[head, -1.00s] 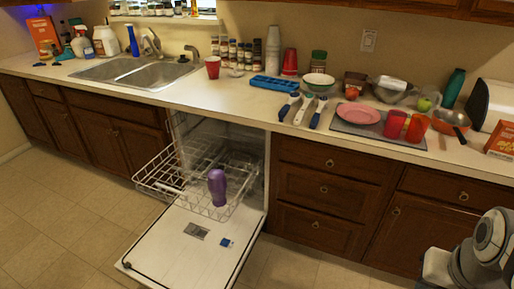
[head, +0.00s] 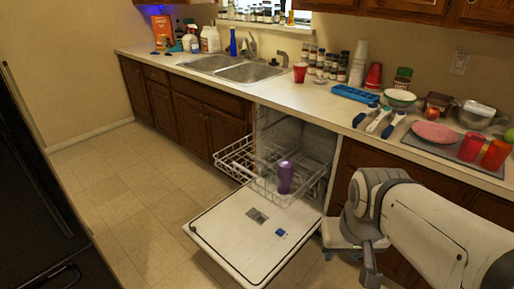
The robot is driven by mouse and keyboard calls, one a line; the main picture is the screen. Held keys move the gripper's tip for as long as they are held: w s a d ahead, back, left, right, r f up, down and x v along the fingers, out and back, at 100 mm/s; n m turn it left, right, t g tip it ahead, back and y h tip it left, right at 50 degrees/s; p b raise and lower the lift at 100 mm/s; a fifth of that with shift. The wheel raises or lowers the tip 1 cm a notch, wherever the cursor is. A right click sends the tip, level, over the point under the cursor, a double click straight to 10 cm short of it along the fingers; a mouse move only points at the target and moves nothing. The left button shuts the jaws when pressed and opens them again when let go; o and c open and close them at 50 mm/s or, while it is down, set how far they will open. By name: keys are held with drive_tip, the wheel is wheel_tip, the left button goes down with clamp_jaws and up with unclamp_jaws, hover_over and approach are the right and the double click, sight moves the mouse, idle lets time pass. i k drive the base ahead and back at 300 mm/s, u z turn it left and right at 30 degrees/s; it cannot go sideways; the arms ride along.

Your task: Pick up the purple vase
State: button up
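The purple vase (head: 285,178) stands upright near the front right corner of the dishwasher's pulled-out wire rack (head: 236,160). It is narrower below its top, and the rack's wires partly cover its lower part. My arm reaches in from the right edge. Its end, where my gripper (head: 368,262) seems to be, is to the right of and nearer than the vase, clearly apart from it. The fingers are not clear enough to tell open from shut. I see nothing held there.
The open dishwasher door (head: 250,232) lies low in front of the rack. The counter (head: 318,101) above holds a sink, cups, jars, brushes and a pink plate (head: 435,133). A dark appliance (head: 40,190) stands at the left edge. The tiled floor between is clear.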

sight(285, 172)
drive_tip(key=u, duration=0.1)
drive_tip(key=i, duration=1)
drive_tip(key=u, duration=0.05)
